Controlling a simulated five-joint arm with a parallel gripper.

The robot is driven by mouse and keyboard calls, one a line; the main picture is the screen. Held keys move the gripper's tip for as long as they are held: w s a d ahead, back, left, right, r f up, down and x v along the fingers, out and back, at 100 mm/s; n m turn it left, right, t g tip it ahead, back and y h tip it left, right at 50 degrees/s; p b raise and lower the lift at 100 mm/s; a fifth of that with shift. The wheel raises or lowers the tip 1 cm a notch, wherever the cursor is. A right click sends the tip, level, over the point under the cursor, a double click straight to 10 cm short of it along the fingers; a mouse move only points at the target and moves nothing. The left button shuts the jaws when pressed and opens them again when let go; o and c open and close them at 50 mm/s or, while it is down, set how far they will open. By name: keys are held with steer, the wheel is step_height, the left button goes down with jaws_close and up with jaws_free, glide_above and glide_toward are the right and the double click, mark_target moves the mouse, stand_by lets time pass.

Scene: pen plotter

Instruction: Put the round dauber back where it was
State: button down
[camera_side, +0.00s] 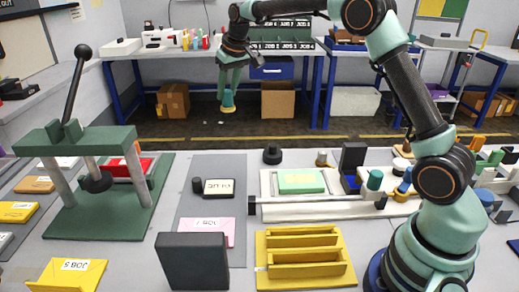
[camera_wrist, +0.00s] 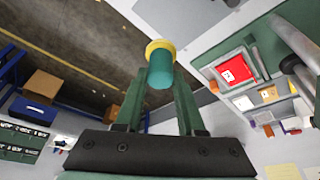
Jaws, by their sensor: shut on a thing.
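The round dauber (camera_side: 228,103) has a teal-blue body and a yellow ring at its lower end. It hangs upright below my gripper (camera_side: 230,85), high up, seen against the back of the room in the side view. My gripper is shut on its upper body. In the wrist view the dauber (camera_wrist: 160,70) sits between the green fingers (camera_wrist: 160,92), yellow end away from me. The pen plotter (camera_side: 330,208) stands mid-table with a green card (camera_side: 301,181) on its bed. No empty place for the dauber can be told apart.
A green lever press (camera_side: 95,180) stands at the left. A yellow slotted tray (camera_side: 305,257) and a dark box (camera_side: 192,261) are at the front. A black knob (camera_side: 272,155) stands behind the plotter; a teal-topped piece (camera_side: 375,181) is at its right.

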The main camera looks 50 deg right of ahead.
steer(key=shift+n, duration=0.3)
steer(key=f, duration=0.6)
steer(key=w+a+f, duration=0.1)
steer(key=f, duration=0.6)
steer(key=w+a+f, duration=0.1)
steer(key=f, duration=0.5)
steer(key=shift+a+f, duration=0.2)
steer(key=shift+f, duration=0.1)
steer(key=c, duration=0.5)
jaws_free()
steer(key=shift+f, duration=0.1)
